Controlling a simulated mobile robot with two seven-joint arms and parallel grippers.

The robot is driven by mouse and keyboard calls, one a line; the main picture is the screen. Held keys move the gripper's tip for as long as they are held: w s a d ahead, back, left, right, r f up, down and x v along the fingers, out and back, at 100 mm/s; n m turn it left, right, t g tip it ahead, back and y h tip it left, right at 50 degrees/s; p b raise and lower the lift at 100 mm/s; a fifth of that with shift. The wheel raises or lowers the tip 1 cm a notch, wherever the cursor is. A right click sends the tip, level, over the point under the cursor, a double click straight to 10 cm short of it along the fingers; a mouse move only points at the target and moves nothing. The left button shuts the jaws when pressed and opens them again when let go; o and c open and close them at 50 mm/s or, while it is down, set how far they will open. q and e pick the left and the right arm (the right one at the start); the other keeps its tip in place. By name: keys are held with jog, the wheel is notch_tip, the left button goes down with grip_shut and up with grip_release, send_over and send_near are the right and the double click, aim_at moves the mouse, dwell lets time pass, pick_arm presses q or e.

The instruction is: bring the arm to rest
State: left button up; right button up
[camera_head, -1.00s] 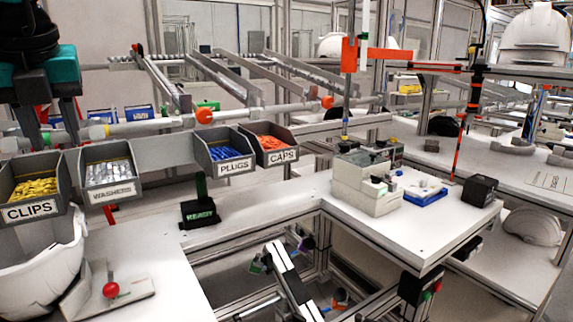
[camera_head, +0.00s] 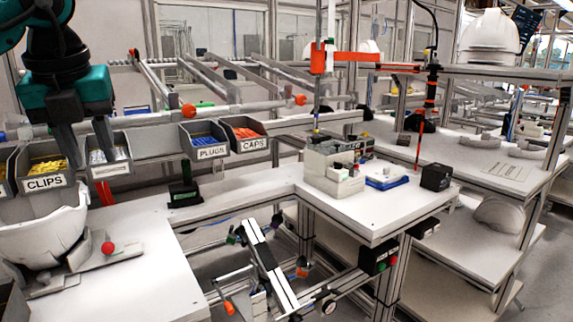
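My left gripper (camera_head: 92,160), black and teal with dark grey fingers, hangs at the upper left. Its fingers point down, apart, with nothing visible between them. In the picture the fingers overlap the clips bin (camera_head: 42,184) and the washers bin (camera_head: 112,170); I cannot tell the depth gap. Below is a white helmet shell (camera_head: 45,232) on the left bench. My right gripper is not in view.
A plugs bin (camera_head: 212,153) and a caps bin (camera_head: 254,144) stand right of the washers. A fixture with a red knob (camera_head: 107,248) sits on the white bench (camera_head: 150,275). A beige machine (camera_head: 335,165) and blue tray (camera_head: 387,183) stand on the right table.

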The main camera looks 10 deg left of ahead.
pick_arm(q)
jog(key=d+f+m+g+h, duration=0.2)
jog(key=d+f+m+h, duration=0.15)
jog(key=d+f, duration=0.4)
jog(key=d+f+m+g+h, duration=0.15)
jog(key=d+f+h, duration=0.25)
jog(key=d, duration=0.7)
jog(key=s+d+f+n+h, duration=0.2)
jog(key=s+d+h, duration=0.1)
jog(key=d+h, duration=1.2)
jog(key=w+a+f+n+t+y, duration=0.2)
jog(key=a+f+n+t+y, duration=0.3)
jog(key=f+n+t, duration=0.5)
jog(key=w+a+f+n+t+y, duration=0.4)
jog(key=n+t, duration=0.4)
jog(key=n, duration=0.4)
jog(key=s+a+f+n+g+y, duration=0.3)
jog(key=s+f, duration=0.5)
jog(key=f, duration=0.3)
jog(key=s+a+f+n+g+y, duration=0.4)
jog(key=s+a+f+y, duration=0.3)
jog(key=f, duration=0.5)
jog(key=shift+s+n, duration=0.55)
jog(key=shift+n, duration=0.05)
